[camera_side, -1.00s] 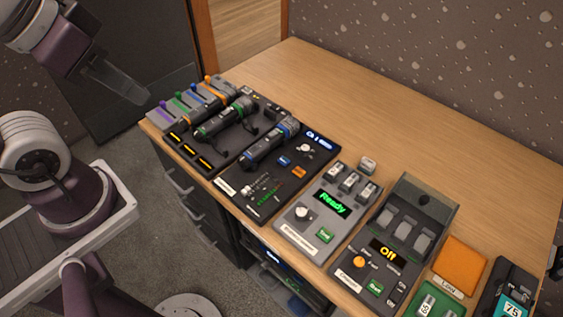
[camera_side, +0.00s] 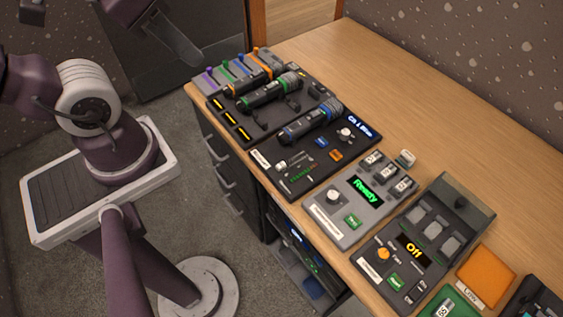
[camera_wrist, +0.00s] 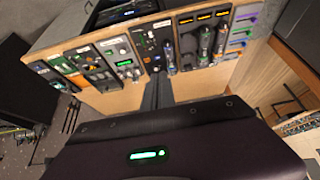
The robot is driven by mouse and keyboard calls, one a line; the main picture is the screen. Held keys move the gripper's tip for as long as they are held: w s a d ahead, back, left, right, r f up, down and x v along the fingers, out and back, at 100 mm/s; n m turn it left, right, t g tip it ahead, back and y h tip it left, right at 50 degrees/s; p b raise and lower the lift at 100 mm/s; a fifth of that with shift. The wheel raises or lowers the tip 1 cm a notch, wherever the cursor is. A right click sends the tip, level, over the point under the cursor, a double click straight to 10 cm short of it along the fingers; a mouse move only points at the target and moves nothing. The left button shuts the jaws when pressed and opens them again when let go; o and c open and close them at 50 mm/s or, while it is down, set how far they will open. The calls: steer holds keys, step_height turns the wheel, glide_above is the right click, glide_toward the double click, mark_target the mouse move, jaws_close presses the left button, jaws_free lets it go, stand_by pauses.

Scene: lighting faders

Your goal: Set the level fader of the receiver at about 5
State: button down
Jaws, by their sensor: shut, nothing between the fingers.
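The receiver (camera_side: 292,182) is a black panel with a lit blue display reading roughly "Ch 4 Blue", a pale round knob, and blue and orange buttons. Its level fader (camera_side: 281,165) has a small pale cap near the slot's left end, beside a row of green and reddish marks. The scale numbers are too small to read. The receiver also shows in the wrist view (camera_wrist: 150,40), its fader unclear there. My gripper (camera_side: 194,62) is shut and empty, in the air beyond the desk's left end, apart from the receiver. In the wrist view its dark fingers (camera_wrist: 158,92) point toward the desk.
A microphone with a blue band (camera_side: 312,122) lies along the receiver's back left edge. A grey "Ready" unit (camera_side: 352,205) is to the right. The desk (camera_side: 400,100) behind is clear.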

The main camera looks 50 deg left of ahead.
steer(key=c, duration=1.9)
jaws_free()
steer(key=o, duration=0.4)
steer(key=w+f, duration=0.1)
steer(key=w, duration=0.1)
steer(key=w+f+g, duration=0.1)
steer(key=w+f, duration=0.1)
steer(key=w, duration=0.1)
steer(key=w+d+f+g, duration=0.1)
steer(key=w+f, duration=0.1)
steer(key=w, duration=0.1)
steer(key=shift+w+f, duration=0.15)
steer(key=shift+w, duration=0.05)
steer(key=shift+o, duration=0.2)
steer(key=g, duration=0.2)
glide_above(281, 165)
step_height(281, 165, down, 9)
steer(key=shift+g, duration=0.8)
step_height(281, 165, down, 21)
steer(key=shift+r, duration=0.1)
jaws_close()
